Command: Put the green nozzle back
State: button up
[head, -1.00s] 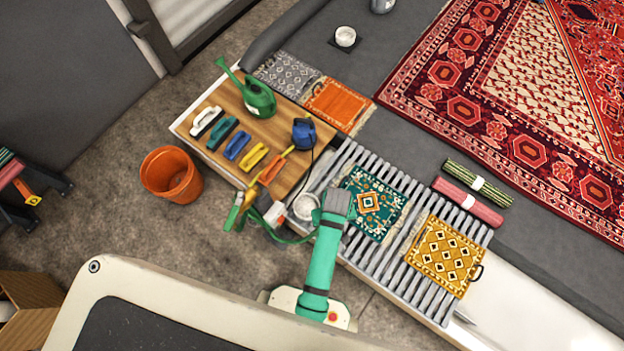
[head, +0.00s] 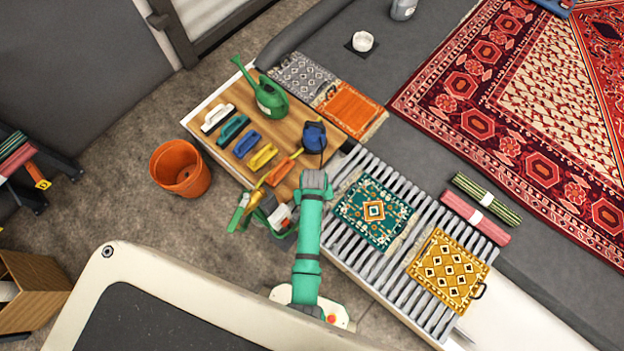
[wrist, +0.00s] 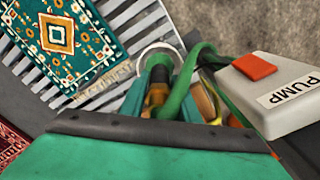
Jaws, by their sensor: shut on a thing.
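My gripper (wrist: 160,84) is shut on the green nozzle (wrist: 179,98), seen close in the wrist view as a green piece beside a brass-coloured part. A green hose curves away from it toward the pump box. My forearm hides the gripper and nozzle in the head view. A white round ring (wrist: 162,54) shows just beyond the fingers, over the slatted rack. Another green and brass piece (head: 238,214) hangs at the wooden table's front edge. The white pump box (wrist: 285,95) with a red switch is right of my gripper; it also shows in the head view (head: 280,216).
The wooden table (head: 207,149) carries a green watering can (head: 270,100), several brushes and a blue item (head: 314,137). The slatted rack (head: 395,262) holds a teal rug (head: 374,212) and a yellow rug (head: 448,270). An orange bucket (head: 180,168) stands on open floor.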

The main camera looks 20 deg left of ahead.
jog(key=shift+w+a+f, duration=0.25)
jog(key=shift+a+f, duration=0.1)
jog(key=shift+f, duration=0.1)
jog(key=shift+w+f, duration=0.15)
jog(key=shift+f, duration=1.5)
jog(key=shift+f, duration=0.15)
jog(key=o, duration=1.1)
jog(key=shift+c, duration=0.2)
